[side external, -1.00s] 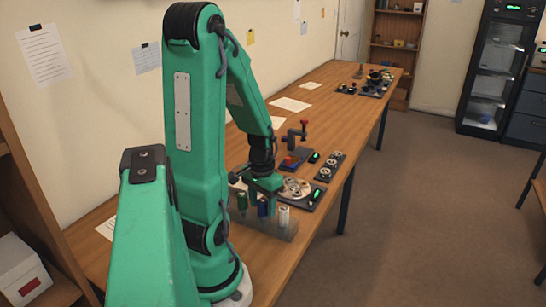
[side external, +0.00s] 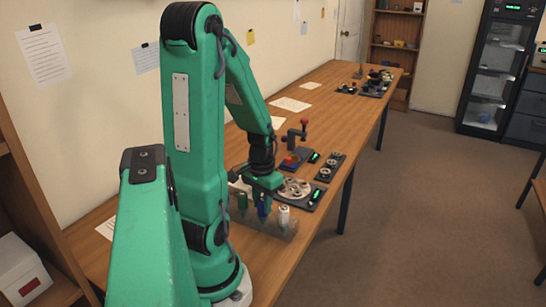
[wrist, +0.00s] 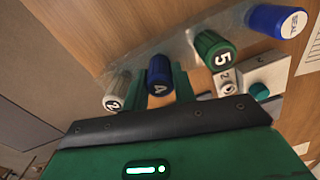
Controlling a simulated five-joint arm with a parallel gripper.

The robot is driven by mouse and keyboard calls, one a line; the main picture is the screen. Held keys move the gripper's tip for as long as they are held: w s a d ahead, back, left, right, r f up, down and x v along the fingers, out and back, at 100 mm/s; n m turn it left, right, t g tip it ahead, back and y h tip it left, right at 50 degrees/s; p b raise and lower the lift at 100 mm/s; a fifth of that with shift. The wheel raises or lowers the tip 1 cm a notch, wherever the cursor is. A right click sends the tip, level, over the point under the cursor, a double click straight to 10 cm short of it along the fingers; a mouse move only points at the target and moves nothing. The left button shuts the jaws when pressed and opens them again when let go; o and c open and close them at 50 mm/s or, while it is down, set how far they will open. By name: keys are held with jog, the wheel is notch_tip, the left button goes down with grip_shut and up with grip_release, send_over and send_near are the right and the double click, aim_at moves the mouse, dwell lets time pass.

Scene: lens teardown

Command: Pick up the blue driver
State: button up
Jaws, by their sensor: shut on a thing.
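The blue driver (side external: 262,206) stands between the green driver (side external: 242,201) and the white driver (side external: 283,214) in the side view. In the wrist view its blue handle, marked 4 (wrist: 159,76), is between my fingers. My gripper (wrist: 160,88) is shut on this handle. The white driver, marked 2 (wrist: 117,92), is to its left, and the green one, marked 5 (wrist: 215,49), to its right. I cannot tell whether the blue driver's tip is clear of the rack.
The drivers stand at a see-through rack (side external: 291,231). Another blue cylinder (wrist: 277,20) lies farther right in the wrist view.

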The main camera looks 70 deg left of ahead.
jog(key=shift+r, duration=1.8)
jog(key=w+d+r, duration=0.1)
jog(key=d+r, duration=0.1)
jog(key=d, duration=0.1)
jog(key=w+d+r, duration=0.1)
jog(key=d+r, duration=0.1)
jog(key=d, duration=0.2)
jog(key=w+d+r, duration=0.1)
jog(key=d+r, duration=0.2)
jog(key=d, duration=0.1)
jog(key=shift+w, duration=0.3)
jog(key=shift+d, duration=0.1)
jog(key=w+a+f+m, duration=0.1)
jog(key=w+a+m, duration=0.2)
jog(key=a, duration=0.5)
jog(key=w+a+f+m, duration=0.1)
jog(key=w+a+m, duration=0.2)
jog(key=w+a, duration=0.3)
jog(key=w+a+f+m, duration=0.1)
jog(key=w+a+m, duration=0.2)
jog(key=a, duration=0.6)
jog(key=shift+w+a+f+m, duration=0.15)
jog(key=shift+w+a+m, duration=0.05)
jog(key=shift+w, duration=0.25)
jog(key=shift+w+a+f+m, duration=0.1)
jog(key=shift+w+a+m, duration=0.1)
jog(key=shift+w, duration=0.25)
jog(key=shift+d+n, duration=0.1)
jog(key=shift+n, duration=0.2)
